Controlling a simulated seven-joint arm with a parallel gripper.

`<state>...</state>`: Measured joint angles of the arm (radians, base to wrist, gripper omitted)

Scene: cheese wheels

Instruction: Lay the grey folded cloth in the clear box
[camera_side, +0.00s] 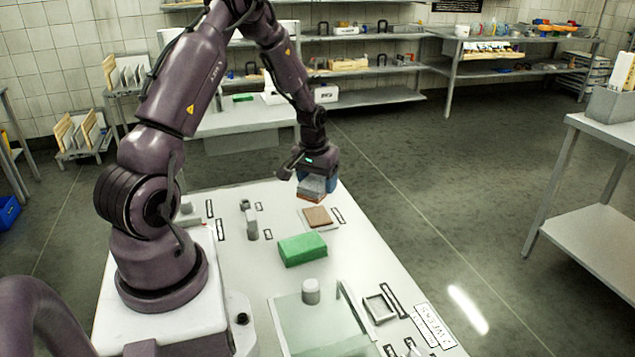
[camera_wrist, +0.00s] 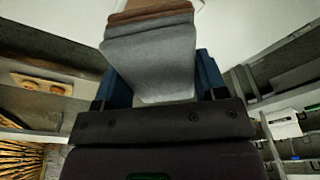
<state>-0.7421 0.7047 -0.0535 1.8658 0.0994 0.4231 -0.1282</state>
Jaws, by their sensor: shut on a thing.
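The grey folded cloth (camera_side: 311,187) is held in my gripper (camera_side: 318,182), above the far end of the white table. In the wrist view the cloth (camera_wrist: 150,55) sits between my two blue fingers (camera_wrist: 160,80), which are shut on it. A brown layer (camera_wrist: 150,12) shows beyond its far edge; I cannot tell whether it belongs to the cloth. A see-through greenish box (camera_side: 290,322) is at the table's near end, well apart from the cloth. Its lower part is cut off by the frame.
A brown square (camera_side: 318,215) on a pale board lies just below my gripper. A green block (camera_side: 302,249) lies between there and the box. A grey cylinder (camera_side: 311,290) stands at the box; I cannot tell if inside. A small square frame (camera_side: 380,308) lies to its right.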

